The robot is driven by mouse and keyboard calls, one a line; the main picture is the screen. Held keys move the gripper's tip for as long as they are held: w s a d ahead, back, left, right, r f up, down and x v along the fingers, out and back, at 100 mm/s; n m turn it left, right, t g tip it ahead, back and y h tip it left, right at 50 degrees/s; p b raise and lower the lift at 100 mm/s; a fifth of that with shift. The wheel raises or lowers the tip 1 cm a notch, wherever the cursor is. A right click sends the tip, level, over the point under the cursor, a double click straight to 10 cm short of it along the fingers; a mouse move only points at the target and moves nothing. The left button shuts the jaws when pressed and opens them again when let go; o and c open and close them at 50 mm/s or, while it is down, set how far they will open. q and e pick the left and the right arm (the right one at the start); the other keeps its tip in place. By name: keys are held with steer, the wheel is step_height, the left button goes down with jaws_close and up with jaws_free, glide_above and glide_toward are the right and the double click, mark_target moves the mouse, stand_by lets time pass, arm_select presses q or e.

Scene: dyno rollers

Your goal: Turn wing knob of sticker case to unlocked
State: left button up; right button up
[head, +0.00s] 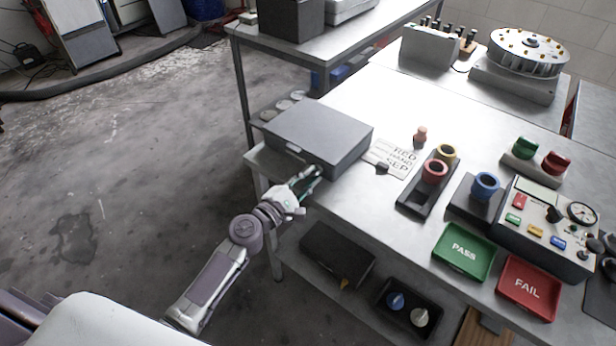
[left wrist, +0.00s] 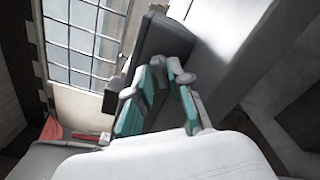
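The sticker case (head: 318,132) is a flat grey box with its lid down, at the left end of the worktable. My left gripper (head: 310,180) is at the front side of the case, near its lower right corner. In the left wrist view its teal-padded fingers (left wrist: 165,75) come close together at the tips, against the dark grey case (left wrist: 165,40). A small gap shows between the tips. I cannot tell whether the wing knob is between them; the knob is not clearly seen and the fingers hide that spot. My right gripper is not in view.
A printed card (head: 392,158) lies right of the case. A black holder with red and yellow rings (head: 434,172), a blue ring (head: 485,185), a green PASS tray (head: 464,252) and a red FAIL tray (head: 529,289) stand farther right. A lower shelf holds a dark bin (head: 338,254).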

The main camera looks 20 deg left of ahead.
arm_select(q)
jaws_close()
steer(key=m+b, duration=0.1)
steer(key=m, duration=0.2)
steer(key=shift+f+m+b, duration=0.1)
steer(key=shift+m+b, duration=0.6)
steer(key=shift+m, duration=1.5)
jaws_free()
